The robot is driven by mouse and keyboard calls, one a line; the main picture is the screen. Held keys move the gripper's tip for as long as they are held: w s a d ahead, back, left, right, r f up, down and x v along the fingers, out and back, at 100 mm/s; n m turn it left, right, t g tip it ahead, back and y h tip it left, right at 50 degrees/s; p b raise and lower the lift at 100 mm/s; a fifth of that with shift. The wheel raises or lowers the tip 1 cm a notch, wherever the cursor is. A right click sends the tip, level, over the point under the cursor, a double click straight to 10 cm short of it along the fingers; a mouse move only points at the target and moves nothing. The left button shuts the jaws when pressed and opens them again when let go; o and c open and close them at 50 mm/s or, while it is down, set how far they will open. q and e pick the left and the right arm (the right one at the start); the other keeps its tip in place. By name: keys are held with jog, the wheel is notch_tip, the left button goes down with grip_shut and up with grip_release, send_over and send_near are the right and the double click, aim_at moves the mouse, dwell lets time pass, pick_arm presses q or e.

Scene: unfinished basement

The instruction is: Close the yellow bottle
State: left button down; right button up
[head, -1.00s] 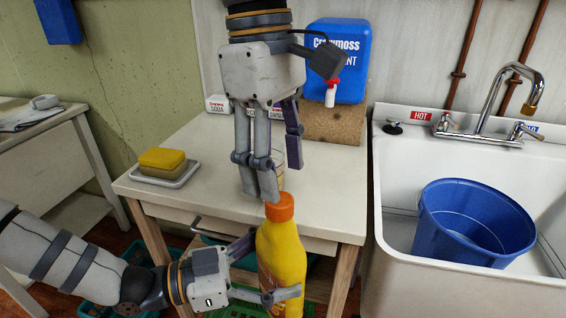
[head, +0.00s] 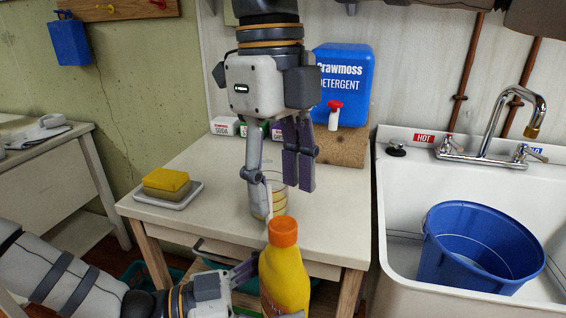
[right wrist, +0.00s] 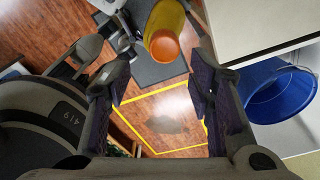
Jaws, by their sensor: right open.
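The yellow bottle (head: 285,278) stands upright in front of the table, with an orange cap (head: 283,232) on its top. I cannot tell how tight the cap is. My left gripper (head: 272,290) is shut around the bottle's body; its lower part is cut off by the picture's edge. My right gripper (head: 280,195) points down above and behind the cap, open and empty. In the right wrist view the orange cap (right wrist: 164,46) and the bottle (right wrist: 163,16) show at the top, beyond the right gripper's spread fingers (right wrist: 152,92).
The table (head: 220,215) holds a yellow sponge on a tray (head: 172,195), a clear glass (head: 262,200) behind my right fingers, small boxes and a blue detergent container (head: 342,75). The sink (head: 395,215) with a blue bucket (head: 480,250) is at right.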

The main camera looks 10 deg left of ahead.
aim_at(283, 224)
jog(key=n, duration=0.7)
jog(key=shift+w+r+n, duration=0.1)
jog(key=shift+r+n, duration=0.2)
jog(key=shift+n, duration=0.1)
jog(key=n, duration=0.6)
jog(key=shift+w+d+r+y, duration=0.1)
jog(key=shift+r+y, duration=0.2)
jog(key=n, duration=0.4)
jog(key=shift+r+n, duration=0.2)
jog(key=shift+n, duration=0.1)
jog(key=shift+f, duration=0.1)
notch_tip(283, 224, down, 8)
jog(key=shift+d+r, duration=0.1)
jog(key=shift+c, duration=0.6)
